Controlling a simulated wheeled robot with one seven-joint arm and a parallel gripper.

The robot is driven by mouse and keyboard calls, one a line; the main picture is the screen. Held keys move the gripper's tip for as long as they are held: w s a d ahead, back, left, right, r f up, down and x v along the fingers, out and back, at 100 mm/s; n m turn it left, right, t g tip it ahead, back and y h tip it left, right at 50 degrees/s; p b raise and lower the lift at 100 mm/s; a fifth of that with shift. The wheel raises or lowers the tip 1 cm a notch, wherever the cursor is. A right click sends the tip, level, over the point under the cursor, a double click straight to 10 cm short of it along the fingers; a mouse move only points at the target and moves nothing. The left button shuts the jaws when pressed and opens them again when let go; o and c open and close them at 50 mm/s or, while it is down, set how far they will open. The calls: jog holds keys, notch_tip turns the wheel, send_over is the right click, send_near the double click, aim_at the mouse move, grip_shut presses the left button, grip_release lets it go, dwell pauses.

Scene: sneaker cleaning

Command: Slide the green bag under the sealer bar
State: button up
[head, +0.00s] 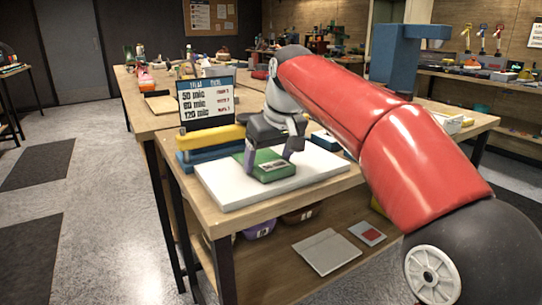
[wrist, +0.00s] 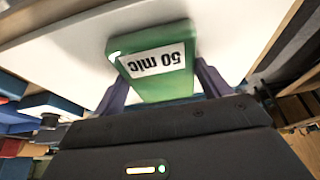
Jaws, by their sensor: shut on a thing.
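In the wrist view the green bag (wrist: 160,88) shows a white label reading "50 mic", upside down. My gripper (head: 270,157) is shut on the bag, with one finger on each side of it; the fingers also show in the wrist view (wrist: 163,88). The sealer, with a yellow bar (head: 212,136) over a blue base (head: 205,158), stands just behind and left of the bag. The bag is apart from the bar in the head view.
The white board (head: 235,196) has free room in front of and right of the bag. A blue upright machine (head: 392,60) stands at the back right. Bins and flat pads lie on the lower shelf (head: 270,270).

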aim_at(260, 155)
jog(key=shift+w+a, duration=0.5)
jog(key=shift+w, duration=0.2)
jog(key=shift+w+a, duration=0.5)
jog(key=shift+w, duration=0.2)
jog(key=o, duration=1)
jog(key=shift+o, duration=0.2)
